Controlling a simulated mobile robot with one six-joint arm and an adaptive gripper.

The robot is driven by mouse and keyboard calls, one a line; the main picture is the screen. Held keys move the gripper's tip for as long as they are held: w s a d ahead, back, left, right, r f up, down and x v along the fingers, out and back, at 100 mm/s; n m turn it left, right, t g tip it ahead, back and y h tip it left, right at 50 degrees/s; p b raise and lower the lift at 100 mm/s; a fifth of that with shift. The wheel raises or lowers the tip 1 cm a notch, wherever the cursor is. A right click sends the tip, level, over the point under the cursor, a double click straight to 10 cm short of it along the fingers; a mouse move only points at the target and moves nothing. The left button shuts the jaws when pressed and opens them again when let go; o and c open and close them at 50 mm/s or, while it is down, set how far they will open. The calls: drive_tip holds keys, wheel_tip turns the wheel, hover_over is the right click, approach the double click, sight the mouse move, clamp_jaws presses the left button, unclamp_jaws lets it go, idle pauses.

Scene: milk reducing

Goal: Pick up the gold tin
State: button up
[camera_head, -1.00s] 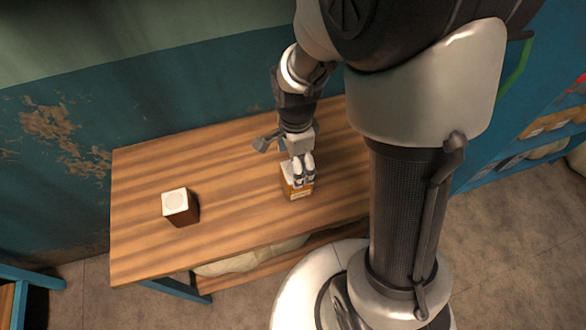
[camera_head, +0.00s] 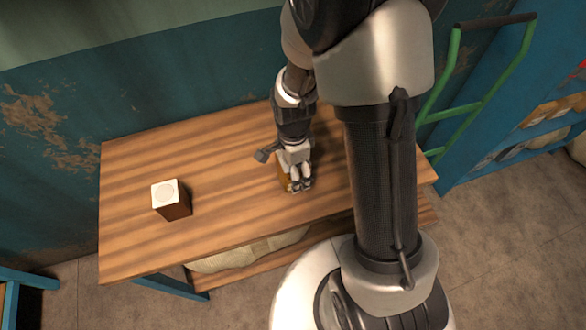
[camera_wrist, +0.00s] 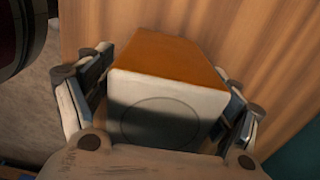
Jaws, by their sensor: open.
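The gold tin (camera_head: 282,174) stands on the wooden table (camera_head: 215,158), mostly hidden behind my gripper (camera_head: 299,183) in the head view. In the wrist view the tin (camera_wrist: 170,60) is a box with an orange-gold side and a pale end bearing a round outline. It sits between the open fingers of my gripper (camera_wrist: 167,92), one on each side. Whether the fingers touch it I cannot tell.
A second box (camera_head: 172,202), brown with a white top, stands to the left on the table. The table between the two boxes is clear. A green hand truck (camera_head: 455,113) and a blue shelf (camera_head: 500,140) stand to the right.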

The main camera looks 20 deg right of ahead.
drive_tip(key=shift+c, duration=0.2)
drive_tip(key=shift+r, duration=0.1)
drive_tip(key=c, duration=1.5)
wheel_tip(320, 180, up, 20)
drive_tip(key=p, duration=0.7)
drive_tip(key=w+f+n, duration=0.1)
drive_tip(key=f+n, duration=0.2)
drive_tip(key=n, duration=0.3)
drive_tip(key=w+f+n+b, duration=0.1)
drive_tip(key=w+f+n, duration=0.1)
drive_tip(key=n, duration=0.3)
drive_tip(key=w+f+n+b, duration=0.1)
drive_tip(key=f+n, duration=0.2)
drive_tip(key=n, duration=0.3)
drive_tip(key=shift+w+d+f+n, duration=0.2)
drive_tip(key=shift+w+f+n, duration=0.05)
drive_tip(key=shift+f+n, duration=0.1)
